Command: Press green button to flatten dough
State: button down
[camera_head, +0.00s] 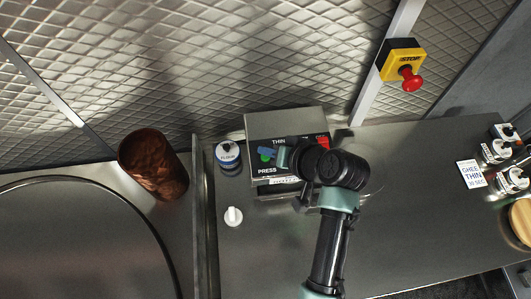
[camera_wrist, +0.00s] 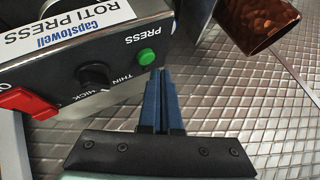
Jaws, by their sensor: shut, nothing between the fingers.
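The roti press is a grey metal box (camera_head: 285,122) with a dark front panel, standing on the counter against the wall. In the wrist view its panel (camera_wrist: 120,82) carries a green button (camera_wrist: 147,57) near the word PRESS. My gripper (camera_wrist: 161,72) has its blue fingers shut and empty, with the tips right beside the green button. I cannot tell whether they touch it. No dough is visible.
The panel also has a black knob (camera_wrist: 96,76) and a red switch (camera_wrist: 28,102). A copper pot (camera_head: 153,163) stands left of the press. A labelled jar (camera_head: 228,157) and a white item (camera_head: 233,216) sit nearby. A red stop button (camera_head: 411,80) is on the wall.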

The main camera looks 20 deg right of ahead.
aim_at(268, 162)
jog(key=shift+f, duration=0.1)
jog(key=shift+f, duration=0.3)
jog(key=shift+f+b, duration=0.45)
jog(key=shift+f, duration=0.05)
dwell(0.9)
jog(key=shift+r+p, duration=0.9)
jog(key=shift+r, duration=0.1)
notch_tip(268, 162, up, 5)
jog(key=p, duration=0.4)
jog(key=shift+p, duration=0.35)
dwell(0.4)
